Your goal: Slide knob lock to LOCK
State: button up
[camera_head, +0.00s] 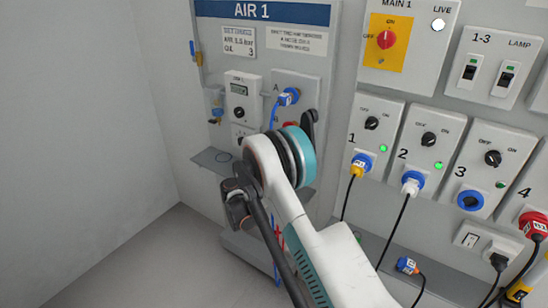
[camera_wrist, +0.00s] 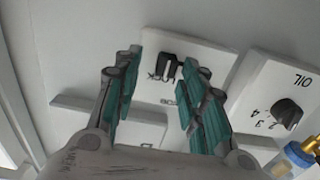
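In the wrist view, the knob lock shows as a small black slider (camera_wrist: 168,70) on a white plate (camera_wrist: 205,56) with partly hidden lettering. The plate's print appears inverted, and I cannot tell the slider's setting. My gripper (camera_wrist: 162,85) is open, its teal-padded fingers standing on either side of the slider. No contact with the slider shows, and its distance from the fingertips is unclear. In the head view, my arm hides the gripper and I cannot make out the slider.
In the wrist view, an OIL plate (camera_wrist: 262,75) with a black dial (camera_wrist: 287,111) stands to the right, near a blue-and-brass fitting (camera_wrist: 298,158). In the head view, a blue plug (camera_head: 288,97) with its cable sits on the AIR 1 panel, and a grey shelf (camera_head: 212,160) juts out.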

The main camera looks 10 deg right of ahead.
jog(key=v, duration=1.1)
jog(key=shift+s+a, duration=0.25)
jog(key=shift+a, duration=0.05)
jog(key=s+d+r+n+g+y, duration=0.25)
jog(key=s+d+r, duration=0.25)
jog(key=s+r, duration=0.25)
jog(key=s+d+r+n+g+y, duration=0.2)
jog(key=s+d+r+y, duration=0.3)
jog(key=r, duration=0.4)
jog(key=s+a+n+y, duration=0.2)
jog(key=s+y, duration=0.1)
jog(key=s, duration=1.1)
jog(key=s+a+n+y, duration=0.2)
jog(key=s+n+y, duration=0.1)
jog(key=s, duration=1.2)
jog(key=shift+s, duration=0.35)
